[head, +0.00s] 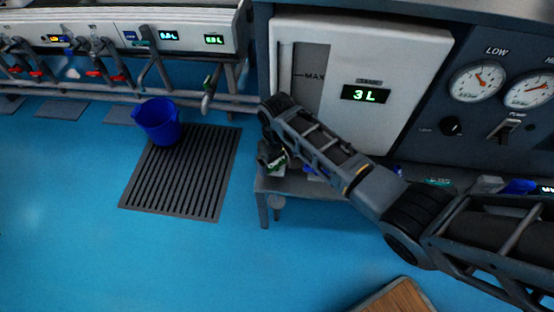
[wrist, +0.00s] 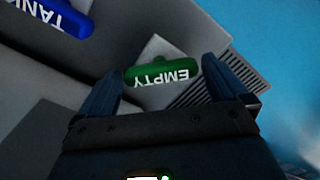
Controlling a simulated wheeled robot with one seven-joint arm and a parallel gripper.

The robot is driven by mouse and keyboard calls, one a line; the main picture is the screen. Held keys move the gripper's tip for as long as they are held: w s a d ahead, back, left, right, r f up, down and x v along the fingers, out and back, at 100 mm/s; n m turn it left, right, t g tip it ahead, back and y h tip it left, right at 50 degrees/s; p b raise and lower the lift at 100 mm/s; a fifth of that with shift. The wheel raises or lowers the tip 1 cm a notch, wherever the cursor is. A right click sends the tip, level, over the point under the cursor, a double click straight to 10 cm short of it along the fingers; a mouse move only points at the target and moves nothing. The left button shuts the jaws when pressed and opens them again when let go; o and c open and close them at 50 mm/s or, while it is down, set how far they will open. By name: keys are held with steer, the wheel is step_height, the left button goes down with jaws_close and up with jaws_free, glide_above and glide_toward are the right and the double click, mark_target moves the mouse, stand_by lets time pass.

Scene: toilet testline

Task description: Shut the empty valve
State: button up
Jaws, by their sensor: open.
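The empty valve has a green handle (wrist: 163,76) with white "EMPTY" lettering, upside down in the wrist view. My gripper (wrist: 168,82) is open, with one dark finger on each side of the green handle. The handle lies across the gap near the fingertips; I cannot tell whether either finger touches it. In the head view, my gripper (head: 270,157) is at the left end of my arm, below the tank panel, and a bit of green shows beside it. Most of the valve is hidden there by my arm.
A blue "TANK" handle (wrist: 62,16) is at the upper left in the wrist view. The tank panel (head: 420,62) reads 3 L. Gauges (head: 478,80) are at the right. A blue bucket (head: 160,122) stands on a floor grate (head: 185,180). The blue floor at the left is clear.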

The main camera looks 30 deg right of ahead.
steer(key=c, duration=0.8)
steer(key=shift+r+m, duration=0.1)
steer(key=shift+m, duration=0.2)
steer(key=m+p, duration=0.2)
steer(key=m, duration=0.1)
steer(key=shift+r+p, duration=0.1)
steer(key=shift+p, duration=0.25)
steer(key=shift+m+p, duration=0.9)
steer(key=shift+m, duration=1.8)
steer(key=shift+w, duration=0.1)
steer(key=o, duration=0.8)
